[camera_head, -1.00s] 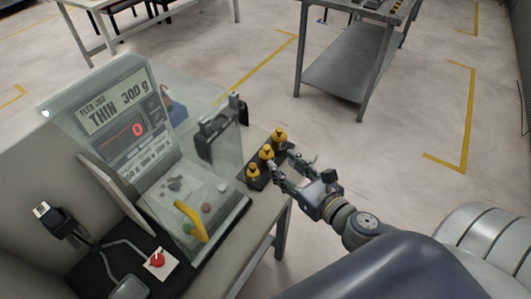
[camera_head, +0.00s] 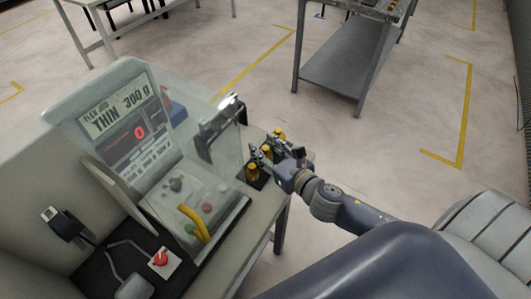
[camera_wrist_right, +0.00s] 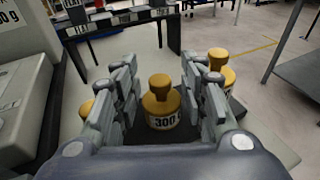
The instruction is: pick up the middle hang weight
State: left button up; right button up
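Three yellow hang weights stand in a row on a dark base (camera_wrist_right: 150,137) at the table's edge. The middle hang weight (camera_wrist_right: 162,104), marked 300, stands upright between the fingers of my right gripper (camera_wrist_right: 164,80) in the right wrist view. The fingers are open, one on each side, with gaps to the weight. In the head view the right gripper (camera_head: 266,154) covers most of the middle weight. The near weight (camera_head: 252,172) and far weight (camera_head: 279,134) partly show there. In the wrist view they flank the fingers, left (camera_wrist_right: 87,108) and right (camera_wrist_right: 220,66). My left gripper is out of view.
A red button (camera_head: 160,258) sits at the table's front left. A grey metal table (camera_head: 345,75) stands behind, with open floor between.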

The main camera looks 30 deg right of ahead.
jog(key=c, duration=0.9)
grip_shut()
jog(key=shift+r, duration=0.1)
